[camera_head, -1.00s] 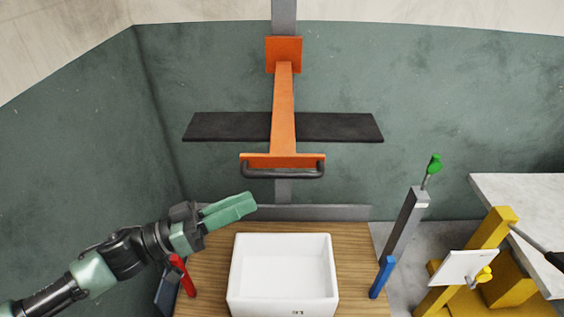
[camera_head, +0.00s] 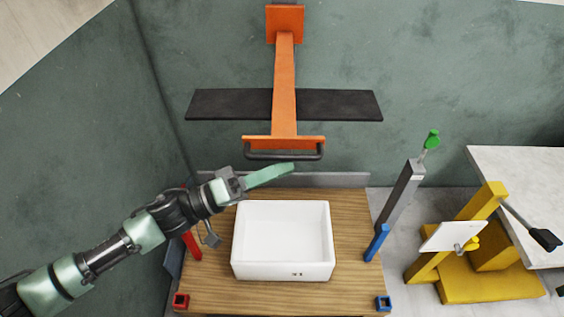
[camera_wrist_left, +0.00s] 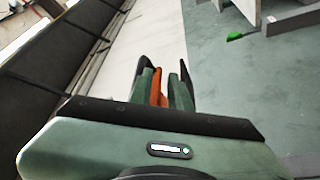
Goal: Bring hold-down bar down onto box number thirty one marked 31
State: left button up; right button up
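The orange hold-down bar (camera_head: 284,80) stands raised above the table in the head view, with a dark pad across it and a black handle (camera_head: 284,155) at its lower front end. The white open box (camera_head: 283,275) marked 31 sits on the wooden table below it. My left gripper (camera_head: 292,168) is just below the handle in the picture, apparently not holding it. In the left wrist view, its green fingers (camera_wrist_left: 163,80) are apart, with an orange strip showing between them. What the strip belongs to is hard to tell. My right gripper is not in view.
A grey post with a green-knobbed lever (camera_head: 432,140) stands right of the box. Red (camera_head: 181,301) and blue (camera_head: 384,303) corner pieces mark the wooden table (camera_head: 350,270). A yellow stand (camera_head: 475,280) with a white plate and black-ended lever is farther right.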

pick_arm(q)
jog(key=shift+w+d+r, duration=0.15)
jog(key=shift+d, duration=0.3)
grip_shut()
dwell(1.1)
grip_release()
jog(key=shift+a, duration=0.15)
jog(key=v, duration=0.9)
dwell(0.4)
